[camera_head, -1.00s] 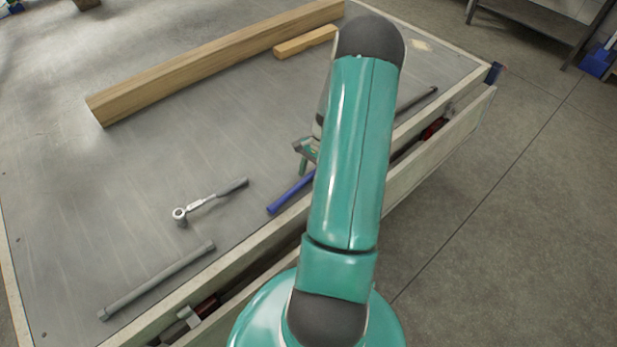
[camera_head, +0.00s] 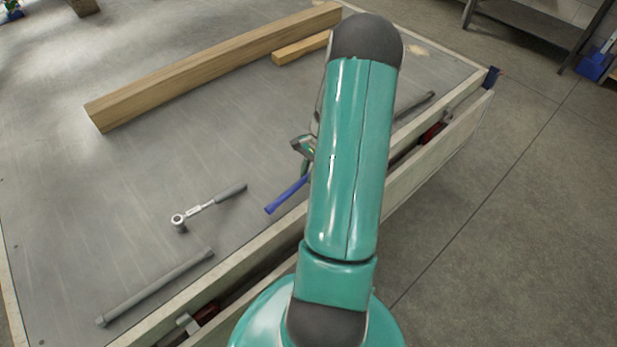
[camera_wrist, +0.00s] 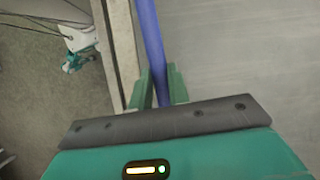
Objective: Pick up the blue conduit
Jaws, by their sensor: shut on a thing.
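The blue conduit (camera_head: 287,196) shows in the head view as a short length left of my arm, over the grey tabletop near its front rim. The rest of it is hidden behind my arm. In the wrist view the blue conduit (camera_wrist: 149,40) runs from the top edge down between the two green fingers. My gripper (camera_wrist: 158,88) is shut on the conduit, with a finger on each side of it. In the head view only a small part of my gripper (camera_head: 303,150) shows beside the arm. I cannot tell whether the conduit touches the tabletop.
On the grey tabletop (camera_head: 90,220) lie a ratchet (camera_head: 208,205), a grey bar (camera_head: 155,289), a long wooden beam (camera_head: 215,65) and a short wood block (camera_head: 300,48). A pale raised rail (camera_head: 440,150) edges the table. Open floor (camera_head: 500,220) lies to the right.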

